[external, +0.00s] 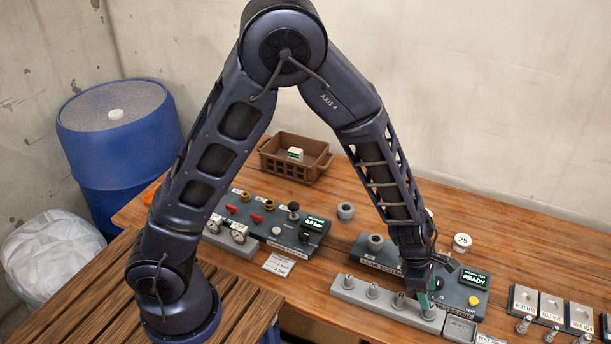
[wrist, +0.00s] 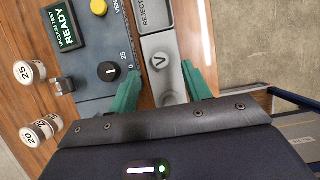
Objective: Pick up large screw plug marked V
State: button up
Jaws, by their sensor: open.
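The screw plug marked V (wrist: 158,62) shows a grey top in the wrist view, seated in a long grey rack (external: 362,295). My gripper (external: 430,297) is over the right end of that rack in the external view. In the wrist view its two green fingers (wrist: 160,88) are spread apart, one on each side of the V plug's line. The gripper is open and holds nothing. Whether the fingertips touch the plug or rack cannot be told. Several other plugs (external: 372,291) stand in the rack to the left.
The leak tester (external: 376,262) with its READY display (external: 474,278) stands just behind the rack. A REJECT tray (external: 459,330) adjoins the rack's right end. A cap marked 25 (external: 462,242) stands behind the tester. A brown crate (external: 292,168) is further back.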

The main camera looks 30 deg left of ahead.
aim_at(432, 306)
jog(key=shift+x, duration=3.05)
jog(key=c, duration=0.8)
jog(key=shift+r, duration=0.15)
